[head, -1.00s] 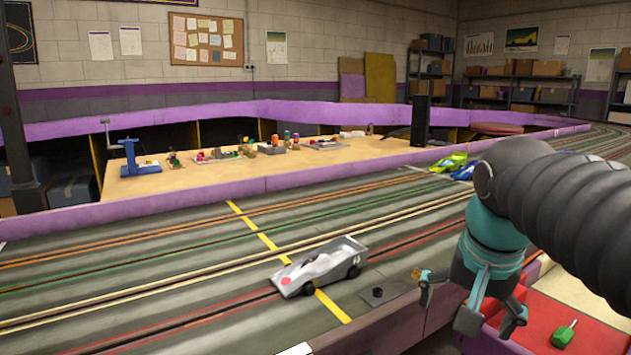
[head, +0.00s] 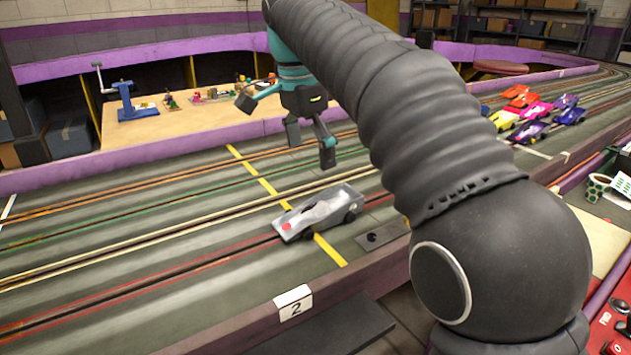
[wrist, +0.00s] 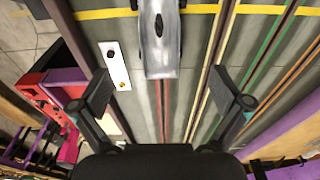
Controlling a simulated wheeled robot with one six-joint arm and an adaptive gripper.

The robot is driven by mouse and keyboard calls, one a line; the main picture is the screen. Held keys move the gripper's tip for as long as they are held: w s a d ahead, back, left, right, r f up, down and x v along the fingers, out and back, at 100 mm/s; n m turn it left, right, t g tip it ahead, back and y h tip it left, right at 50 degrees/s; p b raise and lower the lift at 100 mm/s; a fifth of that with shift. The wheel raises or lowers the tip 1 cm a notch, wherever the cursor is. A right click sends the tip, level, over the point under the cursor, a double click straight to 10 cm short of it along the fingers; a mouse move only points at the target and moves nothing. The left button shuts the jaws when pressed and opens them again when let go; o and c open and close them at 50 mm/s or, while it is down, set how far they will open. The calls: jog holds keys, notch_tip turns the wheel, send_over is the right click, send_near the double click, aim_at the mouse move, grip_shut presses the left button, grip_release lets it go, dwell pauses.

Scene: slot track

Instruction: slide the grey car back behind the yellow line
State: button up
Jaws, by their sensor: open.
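The grey car (head: 322,212) sits on the slot track in the lane nearest the front edge. It straddles the yellow line (head: 330,250): its pink-dotted nose is left of the line and most of its body is right of it. My gripper (head: 287,130) is open and empty, above the track beyond the car in the head view. In the wrist view my gripper (wrist: 162,88) has its fingers spread wide. The car (wrist: 161,45) shows ahead of and between them, its far end cut off by the frame. The yellow line (wrist: 200,9) crosses there too.
A small plate with a black knob (head: 372,238) lies right of the car. A card marked 2 (head: 294,303) is on the front edge. Several coloured cars (head: 530,118) stand at the right. A purple barrier (head: 60,178) runs behind the track. The left track is clear.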

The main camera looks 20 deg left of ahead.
aim_at(350, 194)
jog(key=f, duration=0.4)
jog(key=f+b, duration=0.1)
jog(key=f, duration=0.3)
jog(key=w+d+f, duration=0.1)
jog(key=f, duration=0.3)
jog(key=shift+d+f, duration=0.1)
jog(key=shift+f, duration=0.3)
jog(key=c, duration=1.2)
jog(key=o, duration=0.6)
jog(key=c, duration=0.3)
jog(key=shift+w+d+p, duration=0.25)
jog(key=shift+w+d, duration=1)
jog(key=shift+w, duration=0.25)
jog(key=shift+w+d+p, duration=0.25)
jog(key=shift+w+d, duration=1)
jog(key=shift+w, duration=0.25)
jog(key=shift+c, duration=0.2)
